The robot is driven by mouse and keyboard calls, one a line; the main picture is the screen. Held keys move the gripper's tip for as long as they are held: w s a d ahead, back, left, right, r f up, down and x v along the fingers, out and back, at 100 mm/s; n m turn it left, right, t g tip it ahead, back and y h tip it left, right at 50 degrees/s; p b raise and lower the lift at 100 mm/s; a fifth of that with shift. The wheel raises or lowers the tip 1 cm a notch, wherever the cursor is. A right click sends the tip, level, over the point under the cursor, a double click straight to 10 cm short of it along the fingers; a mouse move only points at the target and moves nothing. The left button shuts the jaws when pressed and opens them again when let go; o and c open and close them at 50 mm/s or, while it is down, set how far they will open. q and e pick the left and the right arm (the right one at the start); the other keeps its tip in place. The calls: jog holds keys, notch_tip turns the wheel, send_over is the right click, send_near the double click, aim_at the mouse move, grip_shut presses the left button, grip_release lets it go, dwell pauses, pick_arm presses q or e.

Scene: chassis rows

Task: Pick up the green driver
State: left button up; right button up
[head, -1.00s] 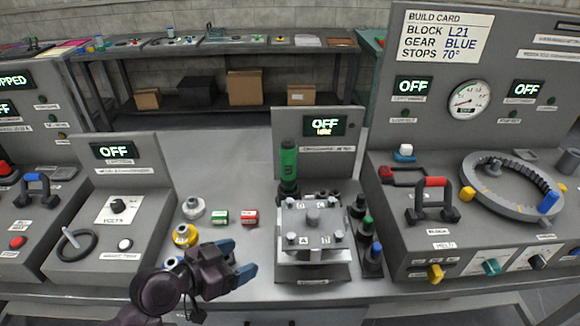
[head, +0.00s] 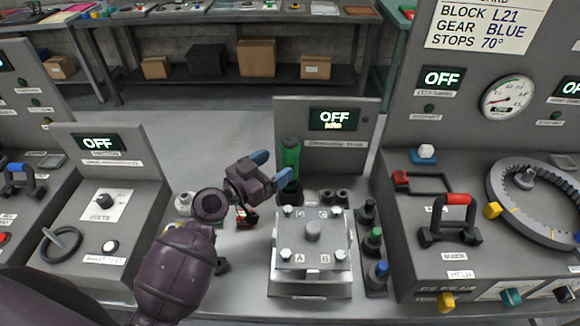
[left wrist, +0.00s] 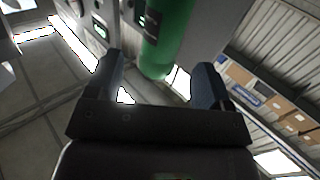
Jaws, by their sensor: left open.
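The green driver (head: 290,158) stands upright behind the metal block with the bolted plate, in front of the panel reading OFF. In the left wrist view the driver (left wrist: 166,38) hangs into the picture from the top, between and beyond the two fingertips. My left gripper (head: 271,168) is open, with its blue fingertips close to the left side of the driver. Its jaws (left wrist: 160,85) also show in the left wrist view, spread apart with nothing clamped between them. Whether a fingertip touches the driver I cannot tell. My right gripper is not in view.
The plate (head: 330,252) marked A and B sits in front of the driver. A red-labelled block (head: 246,218) lies partly hidden under my left gripper. A handle (head: 452,222) stands on the right console.

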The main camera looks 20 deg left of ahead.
pick_arm(q)
jog(key=shift+w+d, duration=0.25)
jog(key=shift+w, duration=0.2)
jog(key=p+x, duration=0.1)
jog(key=x, duration=0.3)
jog(key=shift+w+d+f, duration=0.1)
jog(key=shift+w+f, duration=0.1)
jog(key=shift+c, duration=0.5)
jog(key=c, duration=1.1)
jog(key=shift+r, duration=0.5)
notch_tip(320, 180, up, 9)
jog(key=p, duration=0.2)
jog(key=shift+p, duration=0.3)
notch_tip(320, 180, up, 10)
jog(key=p, duration=0.1)
send_over(283, 158)
jog(key=x, duration=0.2)
jog(key=shift+r, duration=0.1)
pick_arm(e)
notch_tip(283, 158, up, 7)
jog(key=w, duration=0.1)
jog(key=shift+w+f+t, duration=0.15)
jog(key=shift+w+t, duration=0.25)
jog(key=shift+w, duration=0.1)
